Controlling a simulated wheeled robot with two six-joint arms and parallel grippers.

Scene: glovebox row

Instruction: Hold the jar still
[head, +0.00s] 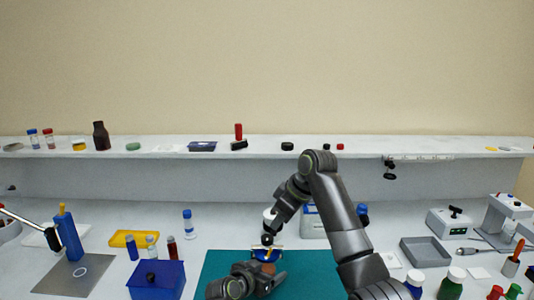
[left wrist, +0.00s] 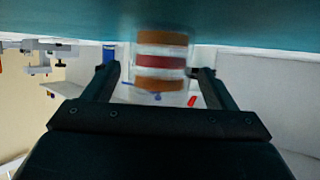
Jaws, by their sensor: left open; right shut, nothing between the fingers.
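The jar (left wrist: 161,62) shows in the left wrist view as a clear body with orange-brown and dark red bands. It stands against the teal mat, between the two fingers of my left gripper (left wrist: 158,78), with some space at each side. In the head view the jar (head: 267,257) is small and partly hidden by my grippers. My left gripper (head: 275,275) is low at the jar's front, open. My right gripper (head: 268,239) points down just above the jar, shut and empty. I cannot tell whether it touches the jar.
The teal mat (head: 215,270) has free room left of the jar. A blue box (head: 156,281), a yellow tray (head: 134,239) and vials stand to the left. A grey tray (head: 425,252) and several bottles stand to the right. A shelf (head: 265,147) runs along the back.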

